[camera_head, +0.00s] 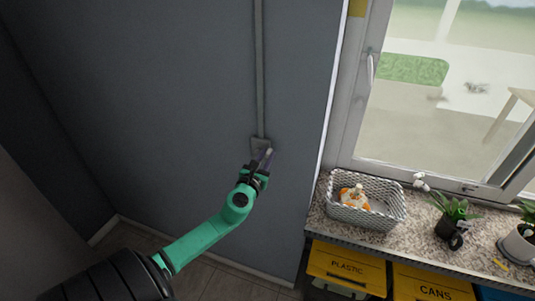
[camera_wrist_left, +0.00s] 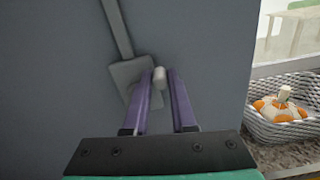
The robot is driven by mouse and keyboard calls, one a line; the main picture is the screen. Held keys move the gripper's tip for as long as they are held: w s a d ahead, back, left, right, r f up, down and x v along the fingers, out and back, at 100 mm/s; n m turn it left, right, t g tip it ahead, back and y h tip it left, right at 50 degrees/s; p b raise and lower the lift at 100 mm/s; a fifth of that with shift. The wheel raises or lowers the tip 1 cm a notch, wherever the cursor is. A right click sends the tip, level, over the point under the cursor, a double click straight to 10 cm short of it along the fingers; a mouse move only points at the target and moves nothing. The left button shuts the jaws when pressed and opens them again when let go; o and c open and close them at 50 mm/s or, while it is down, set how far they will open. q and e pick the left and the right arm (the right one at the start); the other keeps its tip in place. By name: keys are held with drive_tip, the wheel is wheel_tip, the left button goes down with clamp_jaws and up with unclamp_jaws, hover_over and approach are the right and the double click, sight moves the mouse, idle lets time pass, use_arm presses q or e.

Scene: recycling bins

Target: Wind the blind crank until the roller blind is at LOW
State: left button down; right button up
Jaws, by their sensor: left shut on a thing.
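The blind crank is mounted on the grey wall. Its grey wall plate (camera_head: 260,145) sits at the foot of a long vertical rail (camera_head: 259,70); the plate also shows in the left wrist view (camera_wrist_left: 129,74). A small pale crank knob (camera_wrist_left: 159,75) lies between the fingertips of my left gripper (camera_head: 265,156). The two purple fingers also show in the left wrist view (camera_wrist_left: 160,88), closed on the knob. The crank's arm is mostly hidden behind the fingers. I cannot make out the roller blind or any LOW mark. My right gripper is not in view.
A woven basket (camera_head: 381,217) with an orange and white item (camera_head: 354,197) stands on the speckled counter (camera_head: 418,222) at the right. Potted plants (camera_head: 451,222) stand further right. Yellow PLASTIC (camera_head: 346,267) and CANS (camera_head: 430,286) bins are below. The window (camera_head: 415,130) is above.

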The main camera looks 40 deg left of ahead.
use_arm(q)
drive_tip(key=c, duration=0.9)
unclamp_jaws()
drive_tip(key=shift+a, duration=0.1)
drive_tip(key=shift+f, duration=0.1)
clamp_jaws()
wheel_tip(320, 180, down, 8)
drive_tip(key=a+b, duration=0.1)
drive_tip(key=b, duration=0.7)
drive_tip(key=shift+s+r, duration=0.2)
unclamp_jaws()
drive_tip(key=shift+a, duration=0.1)
drive_tip(key=shift+r, duration=0.1)
